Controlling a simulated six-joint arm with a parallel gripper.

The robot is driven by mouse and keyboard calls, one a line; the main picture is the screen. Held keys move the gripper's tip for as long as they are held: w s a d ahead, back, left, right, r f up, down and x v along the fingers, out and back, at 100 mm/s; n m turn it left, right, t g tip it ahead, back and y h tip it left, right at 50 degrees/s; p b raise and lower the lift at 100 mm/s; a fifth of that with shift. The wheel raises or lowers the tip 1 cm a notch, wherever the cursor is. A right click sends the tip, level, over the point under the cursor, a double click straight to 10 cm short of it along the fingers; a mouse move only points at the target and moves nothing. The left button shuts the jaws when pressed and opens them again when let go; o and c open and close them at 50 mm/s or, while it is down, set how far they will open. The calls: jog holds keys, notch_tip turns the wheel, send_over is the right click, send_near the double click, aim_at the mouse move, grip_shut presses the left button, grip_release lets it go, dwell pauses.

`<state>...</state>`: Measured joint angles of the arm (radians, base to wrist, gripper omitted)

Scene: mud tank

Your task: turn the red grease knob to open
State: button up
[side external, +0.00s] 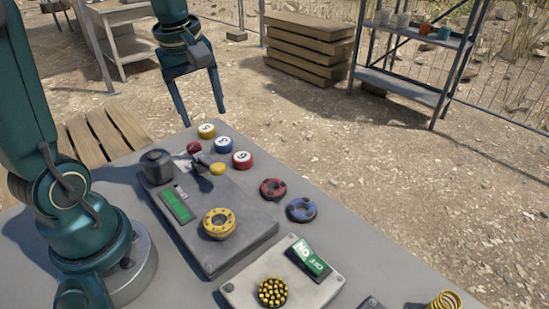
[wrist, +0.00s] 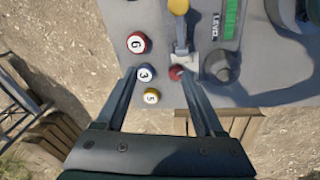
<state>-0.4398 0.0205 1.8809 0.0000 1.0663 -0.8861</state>
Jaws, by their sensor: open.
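A small dark red knob (side external: 194,148) sits near the far end of the grey control panel (side external: 240,240), beside a lever. It also shows in the wrist view (wrist: 177,73), just inside the right fingertip. I take it for the grease knob; its markings are too small to read. My gripper (side external: 203,118) is open and empty, pointing down above the table's far edge, apart from the knob. In the wrist view my gripper (wrist: 158,75) has its fingers spread, with the knob and a blue button between them in the picture.
Yellow (side external: 206,131), blue (side external: 222,145) and red (side external: 241,159) numbered discs stand beside the panel. A lever with a yellow tip (side external: 218,169) and a dark cylinder (side external: 158,167) flank the knob.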

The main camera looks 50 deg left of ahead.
aim_at(193, 145)
jog(key=a+f+n, duration=0.1)
jog(key=a, duration=0.1)
jog(key=a+f+n+g, duration=0.1)
jog(key=f, duration=0.1)
jog(key=a+f, duration=0.2)
jog(key=shift+s+a+n+g+h, duration=0.3)
jog(key=shift+n+g+h, duration=0.1)
jog(key=shift+s+a+f, duration=0.1)
jog(key=shift+a+f, duration=0.05)
jog(key=shift+f, duration=2.4)
grip_shut()
